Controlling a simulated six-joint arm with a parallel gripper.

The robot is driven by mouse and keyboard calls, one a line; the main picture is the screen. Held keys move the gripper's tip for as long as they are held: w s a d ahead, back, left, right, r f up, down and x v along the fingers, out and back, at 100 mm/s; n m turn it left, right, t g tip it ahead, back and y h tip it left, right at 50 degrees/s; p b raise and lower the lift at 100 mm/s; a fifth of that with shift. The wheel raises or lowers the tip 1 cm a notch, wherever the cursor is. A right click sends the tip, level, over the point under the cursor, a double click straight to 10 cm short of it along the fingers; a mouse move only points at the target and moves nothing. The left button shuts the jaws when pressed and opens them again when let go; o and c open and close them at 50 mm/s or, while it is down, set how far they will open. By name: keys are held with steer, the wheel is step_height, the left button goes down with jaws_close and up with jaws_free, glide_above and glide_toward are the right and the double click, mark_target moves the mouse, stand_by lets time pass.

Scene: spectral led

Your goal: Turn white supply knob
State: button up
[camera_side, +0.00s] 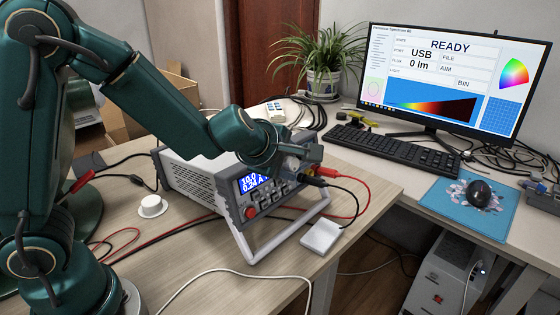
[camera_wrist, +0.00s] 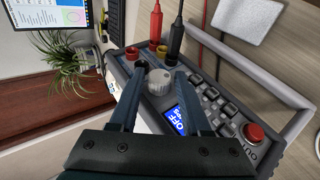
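The power supply (camera_side: 190,185) is a grey box with a blue lit display (camera_side: 252,184), tilted up on its grey handle. My gripper (camera_wrist: 159,74) is at the panel with one finger on each side of the knob. The fingers look open, with narrow gaps to the knob; contact is not clear. In the side view my gripper (camera_side: 305,160) covers the knob.
Red and black plugs (camera_side: 318,173) with cables stand close to my gripper. A red button (camera_side: 250,212) is low on the panel. A white square pad (camera_side: 321,237) and a white round piece (camera_side: 152,206) lie on the table. The monitor (camera_side: 452,80) reads READY.

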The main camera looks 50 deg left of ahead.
jaws_close()
steer(key=shift+s+a+f+t+y, duration=0.1)
steer(key=shift+a+f+t+y, duration=0.1)
steer(key=shift+t+y, duration=0.1)
steer(key=shift+t, duration=0.3)
steer(key=shift+d+r+n, duration=0.1)
steer(key=shift+n, duration=0.2)
steer(key=shift+o, duration=0.9)
jaws_free()
steer(key=shift+d, duration=0.1)
